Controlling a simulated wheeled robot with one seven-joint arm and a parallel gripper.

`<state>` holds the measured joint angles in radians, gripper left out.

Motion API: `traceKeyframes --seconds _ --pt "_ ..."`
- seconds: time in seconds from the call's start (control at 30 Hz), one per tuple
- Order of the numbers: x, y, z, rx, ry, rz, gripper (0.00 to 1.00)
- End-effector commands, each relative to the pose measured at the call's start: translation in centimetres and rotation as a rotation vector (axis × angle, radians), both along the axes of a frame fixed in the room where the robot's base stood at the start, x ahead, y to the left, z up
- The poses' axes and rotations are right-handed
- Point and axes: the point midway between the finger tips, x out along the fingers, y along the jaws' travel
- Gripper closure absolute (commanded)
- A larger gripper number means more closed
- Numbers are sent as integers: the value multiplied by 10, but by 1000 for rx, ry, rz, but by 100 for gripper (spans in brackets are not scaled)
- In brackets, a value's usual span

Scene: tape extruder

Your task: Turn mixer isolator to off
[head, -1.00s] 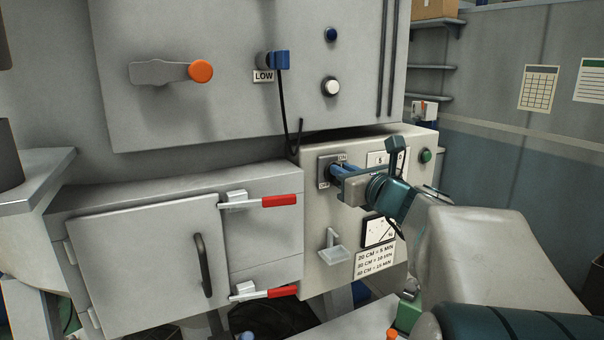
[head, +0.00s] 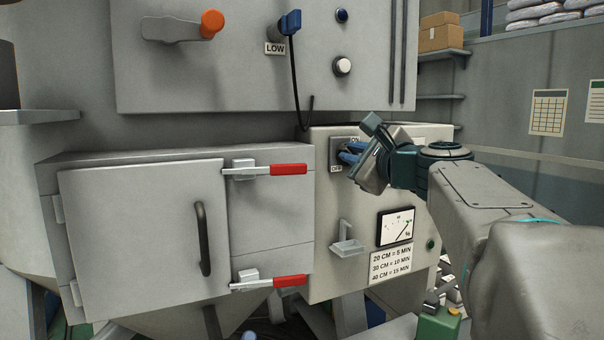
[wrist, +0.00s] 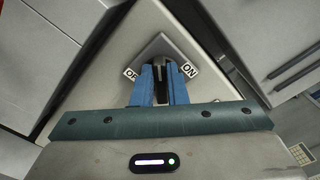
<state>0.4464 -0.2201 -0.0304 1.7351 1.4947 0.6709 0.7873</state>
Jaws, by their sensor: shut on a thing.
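The mixer isolator is a grey square plate (head: 337,145) with ON and OFF labels, on the front of the beige control box (head: 322,215). In the wrist view the plate (wrist: 178,48) looks like a diamond, with OFF on the left and ON on the right. My gripper (head: 350,155) is at the isolator, its blue fingers shut on the dark isolator handle (wrist: 158,72). In the wrist view my gripper (wrist: 159,85) has one finger on each side of the handle. The fingers hide much of the handle, so its exact setting cannot be told.
The hanging black cable (head: 296,85) ends just above the box. A small tray bracket (head: 348,245) and a dial gauge (head: 396,227) sit below the isolator. Left is a grey door (head: 140,240) with red-handled latches (head: 289,169).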

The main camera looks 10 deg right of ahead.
Motion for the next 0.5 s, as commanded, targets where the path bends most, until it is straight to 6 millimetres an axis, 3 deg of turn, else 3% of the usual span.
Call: traceKeyframes --seconds 0.03,0.5 --pt "0 1 -8 -47 -10 1 100" --pt "0 3 -11 -458 -89 0 100"
